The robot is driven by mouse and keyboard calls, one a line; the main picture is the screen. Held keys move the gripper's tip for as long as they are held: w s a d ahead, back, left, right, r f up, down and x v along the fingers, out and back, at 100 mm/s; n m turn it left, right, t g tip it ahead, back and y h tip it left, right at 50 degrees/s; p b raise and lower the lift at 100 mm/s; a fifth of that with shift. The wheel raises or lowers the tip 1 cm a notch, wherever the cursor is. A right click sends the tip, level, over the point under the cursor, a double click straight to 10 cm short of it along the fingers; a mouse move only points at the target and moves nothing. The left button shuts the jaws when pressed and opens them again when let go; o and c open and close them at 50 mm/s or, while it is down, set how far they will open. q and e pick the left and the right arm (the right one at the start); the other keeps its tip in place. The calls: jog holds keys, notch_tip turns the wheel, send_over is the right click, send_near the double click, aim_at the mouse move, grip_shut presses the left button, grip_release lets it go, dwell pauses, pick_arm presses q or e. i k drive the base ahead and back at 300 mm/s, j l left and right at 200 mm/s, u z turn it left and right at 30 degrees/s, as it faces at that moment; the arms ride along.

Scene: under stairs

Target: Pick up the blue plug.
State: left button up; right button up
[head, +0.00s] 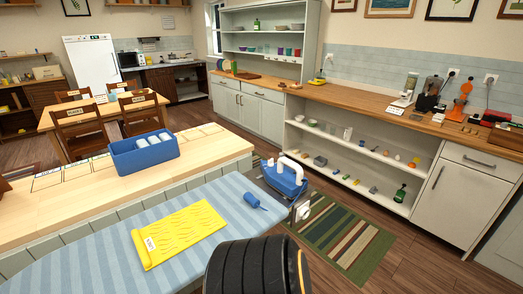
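A small blue cylindrical piece with a short thin end (251,200) lies on its side on the blue striped ironing board (110,262), and looks like the blue plug. Nothing is touching the plug that I can see. Neither of my grippers can be made out in the head view.
A large black ribbed shape (255,265) fills the bottom middle, close to the camera and in front of the board. A blue bin (145,158) with white rolls stands on the wooden counter (205,152) behind. A striped rug (340,235) lies on the floor at right.

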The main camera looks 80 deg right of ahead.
aim_at(247, 197)
jog(key=z, duration=3.1)
